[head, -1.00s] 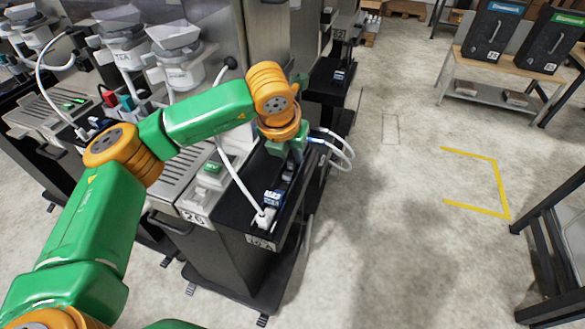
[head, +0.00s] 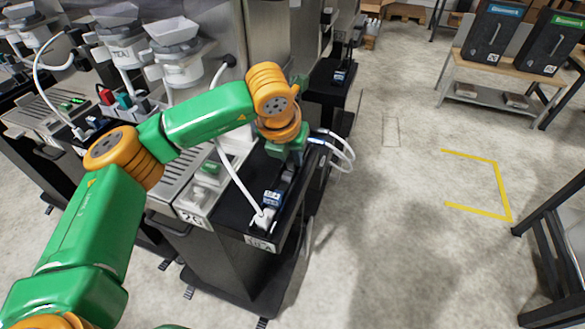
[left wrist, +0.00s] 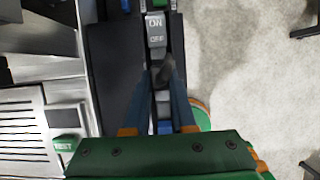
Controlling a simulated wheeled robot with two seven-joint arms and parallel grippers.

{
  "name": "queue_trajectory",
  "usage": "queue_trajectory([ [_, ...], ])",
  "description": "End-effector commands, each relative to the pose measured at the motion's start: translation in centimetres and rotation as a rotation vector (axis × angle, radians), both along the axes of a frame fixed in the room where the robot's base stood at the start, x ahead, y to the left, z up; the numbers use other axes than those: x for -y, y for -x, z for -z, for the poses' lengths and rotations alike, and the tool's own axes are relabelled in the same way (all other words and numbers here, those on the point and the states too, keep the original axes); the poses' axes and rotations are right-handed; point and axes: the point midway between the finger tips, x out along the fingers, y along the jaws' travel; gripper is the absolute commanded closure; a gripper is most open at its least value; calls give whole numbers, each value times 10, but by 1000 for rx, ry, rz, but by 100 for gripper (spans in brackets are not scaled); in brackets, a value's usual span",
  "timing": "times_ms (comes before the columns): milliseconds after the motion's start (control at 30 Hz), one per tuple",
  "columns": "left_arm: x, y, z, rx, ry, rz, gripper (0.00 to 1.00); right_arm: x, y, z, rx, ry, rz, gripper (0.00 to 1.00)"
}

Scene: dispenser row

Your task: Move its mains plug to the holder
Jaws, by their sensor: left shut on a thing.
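My left gripper (head: 290,158) reaches over the black side shelf of the near dispenser station. In the left wrist view its two blue fingers (left wrist: 166,85) are shut on a dark lever (left wrist: 166,70) just below a grey plate marked ON and OFF (left wrist: 156,30). A white mains plug (head: 264,217) sits at the front end of the shelf, apart from the gripper. Its white cable (head: 235,175) runs up to the machine's back. The holder cannot be told apart with certainty. My right gripper is not in view.
The station's grey drip tray (head: 172,178) lies left of the shelf. A second black shelf (head: 333,82) stands behind, with white cables (head: 342,150) looping beside my gripper. Concrete floor on the right is free, with yellow marking (head: 497,188).

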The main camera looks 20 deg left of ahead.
Motion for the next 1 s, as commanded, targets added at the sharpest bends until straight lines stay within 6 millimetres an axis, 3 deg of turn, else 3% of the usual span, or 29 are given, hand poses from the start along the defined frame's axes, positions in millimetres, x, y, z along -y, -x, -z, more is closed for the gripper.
queue_trajectory([
  [133,0,0,0,0,0,0,100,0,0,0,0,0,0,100],
  [167,0,0,0,0,0,0,71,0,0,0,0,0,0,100],
  [267,0,0,0,0,1,0,44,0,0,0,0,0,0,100],
  [300,0,0,0,0,1,0,41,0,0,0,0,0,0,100],
  [500,0,0,0,0,1,0,41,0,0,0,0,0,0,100],
  [567,0,0,0,0,1,0,29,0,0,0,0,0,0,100],
  [867,0,0,-1,0,1,0,29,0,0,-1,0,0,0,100],
  [1000,0,0,-15,1,1,0,29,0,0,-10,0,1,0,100],
])
